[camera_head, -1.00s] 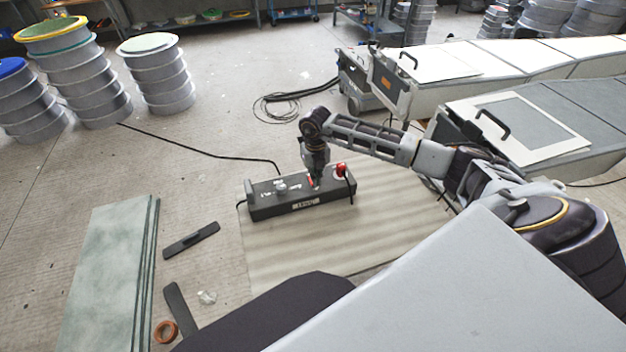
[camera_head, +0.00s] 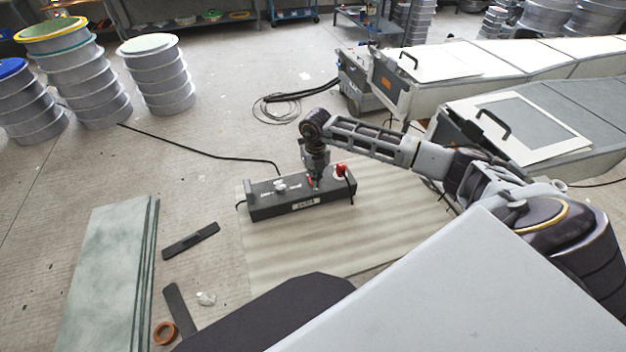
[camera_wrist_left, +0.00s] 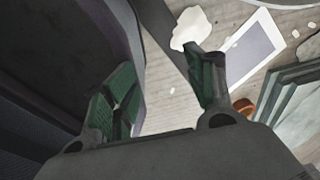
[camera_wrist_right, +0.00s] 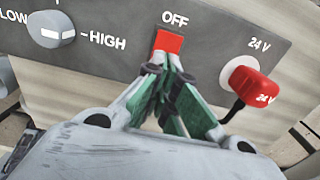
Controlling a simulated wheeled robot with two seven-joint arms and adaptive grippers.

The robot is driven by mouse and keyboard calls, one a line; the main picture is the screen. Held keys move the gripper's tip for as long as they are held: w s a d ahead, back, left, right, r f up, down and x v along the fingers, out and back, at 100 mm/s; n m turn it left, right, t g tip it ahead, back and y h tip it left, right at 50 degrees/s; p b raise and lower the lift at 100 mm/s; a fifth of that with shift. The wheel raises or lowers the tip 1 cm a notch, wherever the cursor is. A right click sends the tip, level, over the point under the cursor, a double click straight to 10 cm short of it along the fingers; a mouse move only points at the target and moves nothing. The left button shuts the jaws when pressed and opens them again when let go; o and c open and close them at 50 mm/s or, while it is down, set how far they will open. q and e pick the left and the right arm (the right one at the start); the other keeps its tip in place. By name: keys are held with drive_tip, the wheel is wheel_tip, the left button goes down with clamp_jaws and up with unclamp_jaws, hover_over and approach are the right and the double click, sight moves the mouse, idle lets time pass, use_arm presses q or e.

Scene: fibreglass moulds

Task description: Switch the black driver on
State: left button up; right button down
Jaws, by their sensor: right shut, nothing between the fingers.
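The black driver (camera_head: 265,205) is a long dark box on the pale mat in the head view. In the right wrist view its panel (camera_wrist_right: 115,25) shows a LOW–HIGH knob (camera_wrist_right: 51,29), a red switch (camera_wrist_right: 169,41) below the word OFF, and a red 24 V plug (camera_wrist_right: 252,84). My right gripper (camera_wrist_right: 164,66) is shut and empty. Its tips are at the lower edge of the red switch; I cannot tell whether they touch it. In the head view my right gripper (camera_head: 315,182) points down onto the driver. My left gripper (camera_wrist_left: 165,85) is open and empty in the left wrist view.
A black cable (camera_head: 200,150) runs from behind the driver across the floor. Greenish sheets (camera_head: 105,270) and dark flat tools (camera_head: 190,240) lie left of the mat (camera_head: 400,215). Grey moulds (camera_head: 540,140) stand at the right, stacked drums (camera_head: 160,75) at the back left.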

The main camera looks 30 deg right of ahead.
drive_tip(key=shift+f, duration=0.45)
idle(0.6)
drive_tip(key=shift+r, duration=0.15)
